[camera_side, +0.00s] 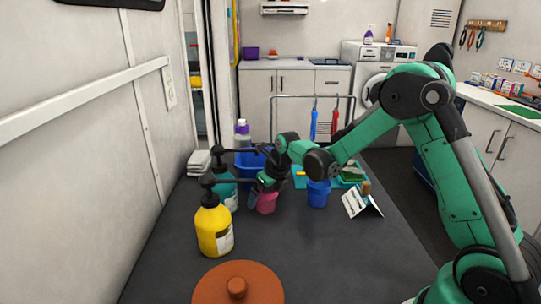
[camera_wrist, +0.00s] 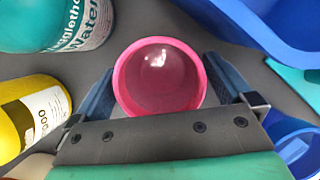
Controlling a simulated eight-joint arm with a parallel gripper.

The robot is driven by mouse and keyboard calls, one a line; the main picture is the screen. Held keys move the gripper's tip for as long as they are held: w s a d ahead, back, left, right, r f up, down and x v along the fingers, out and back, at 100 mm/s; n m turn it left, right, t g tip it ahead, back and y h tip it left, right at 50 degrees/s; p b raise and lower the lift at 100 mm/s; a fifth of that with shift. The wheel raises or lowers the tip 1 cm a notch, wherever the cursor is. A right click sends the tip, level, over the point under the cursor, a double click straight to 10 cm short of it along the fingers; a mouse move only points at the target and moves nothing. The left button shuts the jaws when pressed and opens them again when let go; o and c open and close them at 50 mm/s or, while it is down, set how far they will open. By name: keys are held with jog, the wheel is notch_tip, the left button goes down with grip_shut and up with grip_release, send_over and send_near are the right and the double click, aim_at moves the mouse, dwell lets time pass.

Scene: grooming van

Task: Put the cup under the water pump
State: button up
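The pink cup (camera_side: 266,204) is upright between the fingers of my gripper (camera_side: 268,187), beside the pump bottles. In the wrist view, the fingers of my gripper (camera_wrist: 158,85) lie against both sides of the cup (camera_wrist: 158,78), which looks empty inside. I cannot tell whether its base touches the table. The water pump is a teal bottle (camera_side: 229,193) with a black pump head, just left of the cup. Its label, ending in "Water", shows in the wrist view (camera_wrist: 75,22). Its nozzle is partly hidden behind my gripper in the side view.
A yellow pump bottle (camera_side: 214,232) stands nearer the camera, left. A blue tub (camera_side: 244,162) is behind the cup; a blue cup (camera_side: 318,194) and a folded card (camera_side: 360,203) stand right. A terracotta lid (camera_side: 262,288) is in front. The dark table (camera_side: 310,255) is clear at centre right.

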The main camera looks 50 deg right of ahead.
jog(key=v, duration=1.1)
jog(key=s+a+m+t, duration=0.1)
jog(key=s+a+m, duration=0.3)
jog(key=m, duration=1.4)
jog(key=s+a+r+m+t, duration=0.1)
jog(key=s+a+m, duration=0.3)
jog(key=m, duration=1.4)
jog(key=s, duration=0.3)
jog(key=shift+s+a+r+t, duration=0.2)
jog(key=shift+s+r+t, duration=0.1)
jog(key=shift+s, duration=0.1)
